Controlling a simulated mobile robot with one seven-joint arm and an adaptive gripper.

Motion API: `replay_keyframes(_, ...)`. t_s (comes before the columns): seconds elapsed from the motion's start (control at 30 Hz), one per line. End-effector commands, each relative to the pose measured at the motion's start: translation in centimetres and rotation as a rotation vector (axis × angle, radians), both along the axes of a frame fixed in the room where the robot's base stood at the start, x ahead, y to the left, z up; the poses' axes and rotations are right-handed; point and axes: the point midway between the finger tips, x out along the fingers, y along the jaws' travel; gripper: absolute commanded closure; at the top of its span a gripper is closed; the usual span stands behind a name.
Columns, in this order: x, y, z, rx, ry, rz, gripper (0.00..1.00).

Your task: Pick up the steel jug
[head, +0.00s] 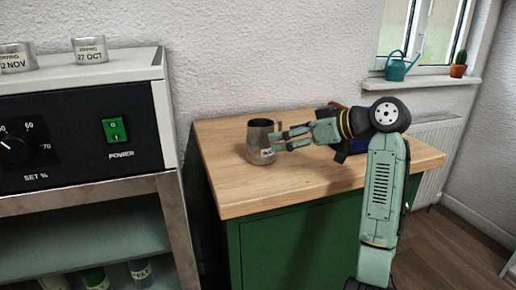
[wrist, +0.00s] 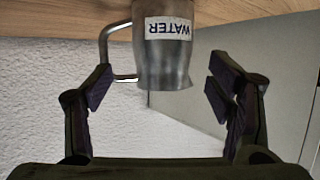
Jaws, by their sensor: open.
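The steel jug (head: 258,143) stands upright on the wooden worktop (head: 222,165), near its left side. In the wrist view the jug (wrist: 165,60) appears upside down, with a white label reading WATER and its handle on the left. My gripper (head: 282,140) is beside the jug on its right in the head view, pointing at it. In the wrist view my gripper (wrist: 160,85) is open, with one finger on each side of the jug's outline. The left finger is close to the handle in the picture. I cannot tell whether the fingers touch the jug.
A dark object, partly blue (head: 350,157), is on the worktop behind my arm, mostly hidden. A black-fronted unit (head: 80,130) with a green power switch stands at left, with tins on top. A teal watering can (head: 397,67) and a cactus pot (head: 458,70) sit on the windowsill.

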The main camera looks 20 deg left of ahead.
Motion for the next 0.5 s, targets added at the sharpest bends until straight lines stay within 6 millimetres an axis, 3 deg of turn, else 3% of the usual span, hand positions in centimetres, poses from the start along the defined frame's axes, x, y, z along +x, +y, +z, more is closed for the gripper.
replay_keyframes(0.2, 1.0, 3.1, -1.2, -0.001, 0.001, 0.003, 0.25)
replay_keyframes(0.5, 1.6, 5.5, -2.5, 0.0, 0.002, 0.001, 0.25)
